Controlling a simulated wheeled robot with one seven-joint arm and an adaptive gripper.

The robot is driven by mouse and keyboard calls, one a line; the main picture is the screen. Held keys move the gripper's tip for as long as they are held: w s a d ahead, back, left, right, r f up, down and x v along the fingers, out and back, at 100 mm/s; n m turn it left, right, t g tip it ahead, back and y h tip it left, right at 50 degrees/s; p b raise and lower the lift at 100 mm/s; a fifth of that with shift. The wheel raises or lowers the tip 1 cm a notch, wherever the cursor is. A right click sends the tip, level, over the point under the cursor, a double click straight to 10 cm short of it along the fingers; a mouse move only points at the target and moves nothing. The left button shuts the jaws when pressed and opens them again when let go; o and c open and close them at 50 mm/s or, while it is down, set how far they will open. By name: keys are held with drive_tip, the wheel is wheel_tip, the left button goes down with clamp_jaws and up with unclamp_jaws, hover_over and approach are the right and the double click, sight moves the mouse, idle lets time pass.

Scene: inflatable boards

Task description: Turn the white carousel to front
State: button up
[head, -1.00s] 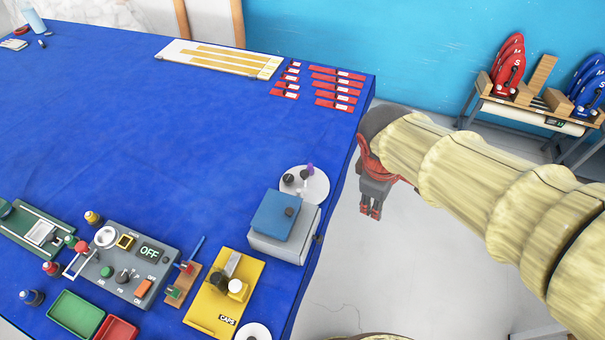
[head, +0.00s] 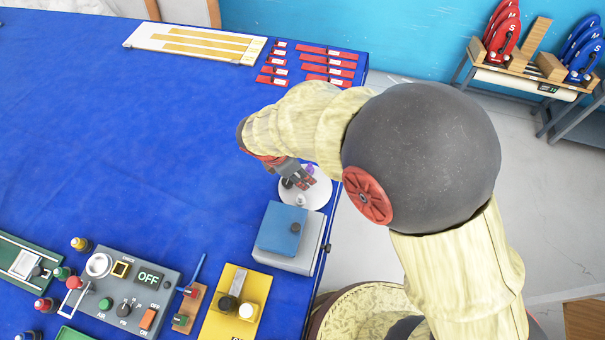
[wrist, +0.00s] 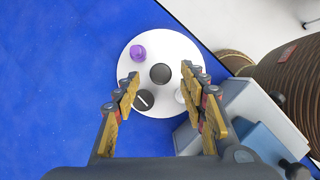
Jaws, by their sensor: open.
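The white carousel (head: 318,193) is a round white disc on the blue table near its right edge. In the wrist view the carousel (wrist: 187,52) shows a dark hub (wrist: 160,73) at its middle, a purple piece (wrist: 137,52) at the upper left, a black piece with a white mark (wrist: 144,100) at the lower left and a pale piece (wrist: 180,96) partly hidden by the right finger. My gripper (head: 306,184) is over the carousel, open and empty. In the wrist view its fingers (wrist: 166,88) lie either side of the hub; I cannot tell their height above it.
A grey box with a blue lid (head: 290,235) stands close in front of the carousel. A yellow caps board (head: 222,318) and a grey control panel showing OFF (head: 125,290) lie further left. Red strips (head: 325,68) lie behind. The blue table left of the carousel is clear.

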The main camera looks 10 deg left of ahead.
drive_tip(key=shift+w+d+f, duration=0.15)
drive_tip(key=shift+d+f, duration=0.05)
drive_tip(key=shift+f, duration=0.45)
drive_tip(key=c, duration=0.3)
drive_tip(key=c, duration=0.8)
